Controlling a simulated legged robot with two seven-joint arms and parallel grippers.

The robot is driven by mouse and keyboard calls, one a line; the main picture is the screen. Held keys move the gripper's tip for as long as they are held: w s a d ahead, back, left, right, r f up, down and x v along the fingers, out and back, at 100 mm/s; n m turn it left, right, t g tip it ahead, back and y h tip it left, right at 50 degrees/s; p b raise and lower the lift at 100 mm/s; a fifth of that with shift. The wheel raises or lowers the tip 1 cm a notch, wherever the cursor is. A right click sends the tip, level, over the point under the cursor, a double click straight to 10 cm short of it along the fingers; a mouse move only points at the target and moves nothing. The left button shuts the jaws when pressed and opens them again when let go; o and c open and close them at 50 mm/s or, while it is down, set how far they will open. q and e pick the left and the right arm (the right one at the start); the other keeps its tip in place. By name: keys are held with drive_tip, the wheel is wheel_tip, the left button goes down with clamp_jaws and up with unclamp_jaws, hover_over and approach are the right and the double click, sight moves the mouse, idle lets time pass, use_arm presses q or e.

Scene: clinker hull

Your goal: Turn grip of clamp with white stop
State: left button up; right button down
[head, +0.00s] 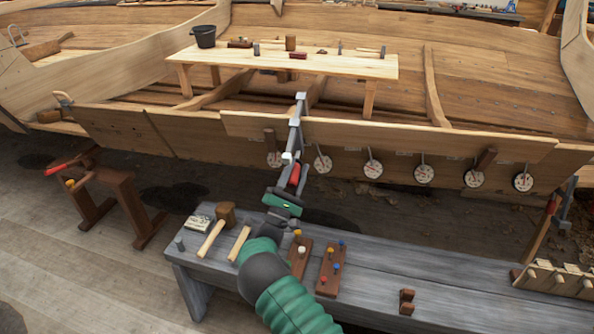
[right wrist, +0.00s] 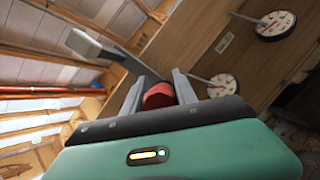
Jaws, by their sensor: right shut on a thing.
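A grey bar clamp (head: 297,118) sits on the upper edge of the hull's plank, its bar pointing down toward me. A small white stop (head: 287,157) shows on it. Its red grip (head: 295,172) is between the fingers of my right gripper (head: 293,180), which is shut on it. In the right wrist view the red grip (right wrist: 159,96) sits between the two grey fingers (right wrist: 160,90), which hide its sides. The clamp's bar (right wrist: 112,56) runs up and left behind it. My left gripper is not in view.
A grey bench (head: 430,275) below holds a mallet (head: 226,213), peg blocks (head: 329,270) and a label card (head: 197,223). Round dials (head: 373,169) hang along the plank. Another clamp (head: 562,212) hangs at the right. A plank table (head: 330,66) stands inside the hull.

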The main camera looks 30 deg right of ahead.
drive_tip(key=shift+a+f, duration=0.1)
drive_tip(key=shift+f, duration=0.25)
drive_tip(key=c, duration=1)
unclamp_jaws()
drive_tip(key=shift+w+f, duration=0.1)
drive_tip(key=shift+w, duration=0.15)
drive_tip(key=shift+o, duration=0.2)
drive_tip(key=shift+s+r, duration=0.1)
drive_tip(key=shift+r, duration=0.15)
drive_tip(key=v, duration=1.7)
drive_tip(key=shift+p, duration=0.35)
